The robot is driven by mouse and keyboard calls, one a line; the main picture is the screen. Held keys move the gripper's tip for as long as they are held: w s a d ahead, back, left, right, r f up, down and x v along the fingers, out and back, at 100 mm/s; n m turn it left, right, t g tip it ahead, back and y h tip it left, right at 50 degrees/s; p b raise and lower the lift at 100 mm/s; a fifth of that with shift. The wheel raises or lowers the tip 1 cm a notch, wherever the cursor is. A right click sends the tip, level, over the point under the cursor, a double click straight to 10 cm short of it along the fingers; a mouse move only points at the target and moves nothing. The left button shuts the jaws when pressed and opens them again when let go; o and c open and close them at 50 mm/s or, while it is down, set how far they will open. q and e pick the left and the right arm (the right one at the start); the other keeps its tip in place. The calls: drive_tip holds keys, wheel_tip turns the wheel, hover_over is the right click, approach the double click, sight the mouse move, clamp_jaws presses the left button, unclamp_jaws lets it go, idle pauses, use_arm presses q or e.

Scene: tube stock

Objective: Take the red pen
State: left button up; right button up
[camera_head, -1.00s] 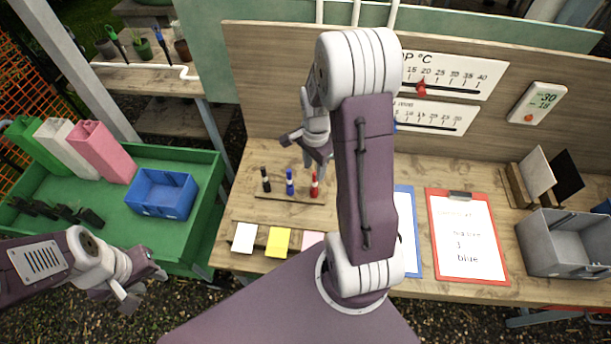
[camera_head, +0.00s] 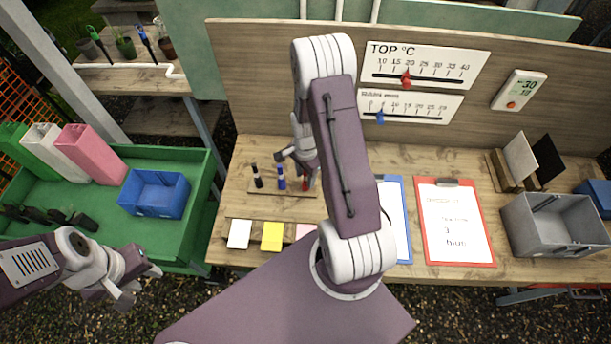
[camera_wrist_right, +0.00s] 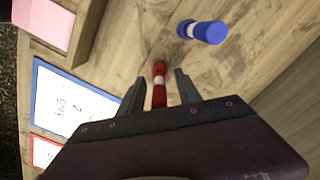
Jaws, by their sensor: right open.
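The red pen (camera_wrist_right: 159,86) stands between the two fingers of my right gripper (camera_wrist_right: 160,90) in the right wrist view; it has a white band. In the head view the red pen (camera_head: 305,183) shows just below my right gripper (camera_head: 298,158), partly hidden by it. The right fingers are open, with a gap on each side of the pen. The pen stands on a wooden holder strip (camera_head: 262,191) beside a blue pen (camera_head: 281,178) and a black pen (camera_head: 257,176). My left gripper (camera_head: 128,288) hangs at the lower left, away from the pens, its fingers apart.
The blue pen (camera_wrist_right: 203,31) is close beside the right gripper. White, yellow and pink notes (camera_head: 271,236) lie in front. A blue-edged clipboard, a red clipboard (camera_head: 488,262) and a grey bin (camera_head: 522,240) are to the right. A green cart with a blue box (camera_head: 153,205) stands left.

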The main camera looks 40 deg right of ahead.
drive_tip(key=shift+s, duration=0.1)
clamp_jaws()
drive_tip(key=shift+r, duration=0.1)
drive_tip(key=shift+r, duration=0.35)
drive_tip(key=r, duration=0.1)
drive_tip(key=r+b, duration=0.1)
drive_tip(key=s+r, duration=0.1)
drive_tip(key=r, duration=0.1)
drive_tip(key=shift+d, duration=0.35)
drive_tip(key=s+d+r+b, duration=0.1)
drive_tip(key=s+d+r, duration=0.3)
drive_tip(key=s, duration=0.5)
wheel_tip(320, 180, up, 2)
drive_tip(key=shift+s+r, duration=0.1)
drive_tip(key=shift+s, duration=0.15)
